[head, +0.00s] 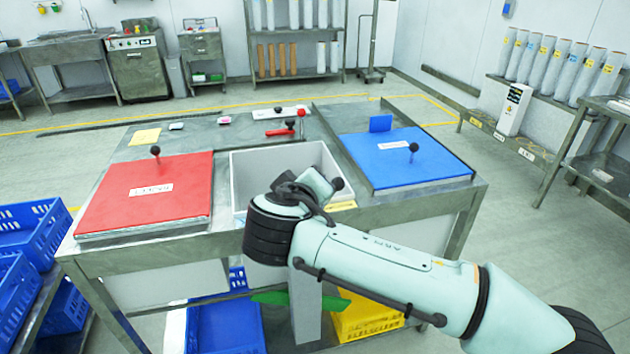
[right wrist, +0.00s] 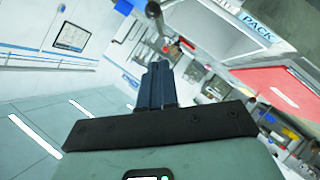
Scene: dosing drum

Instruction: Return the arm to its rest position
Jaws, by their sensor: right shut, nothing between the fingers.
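My right arm (head: 380,265) reaches in from the lower right of the head view, with its bent part in front of the table's open middle bin. In the right wrist view my right gripper (right wrist: 158,68) shows its dark fingers together, with nothing between them. No object touches the fingertips there. In the head view I cannot make out its fingers clearly. My left arm and left gripper are not in view.
The steel table carries a red lid (head: 120,205), a blue lid (head: 385,168) and an open light-grey bin (head: 265,165) between them. Blue crates (head: 38,232) stand at the left. A yellow crate (head: 365,318) sits below. Floor is clear beyond the table.

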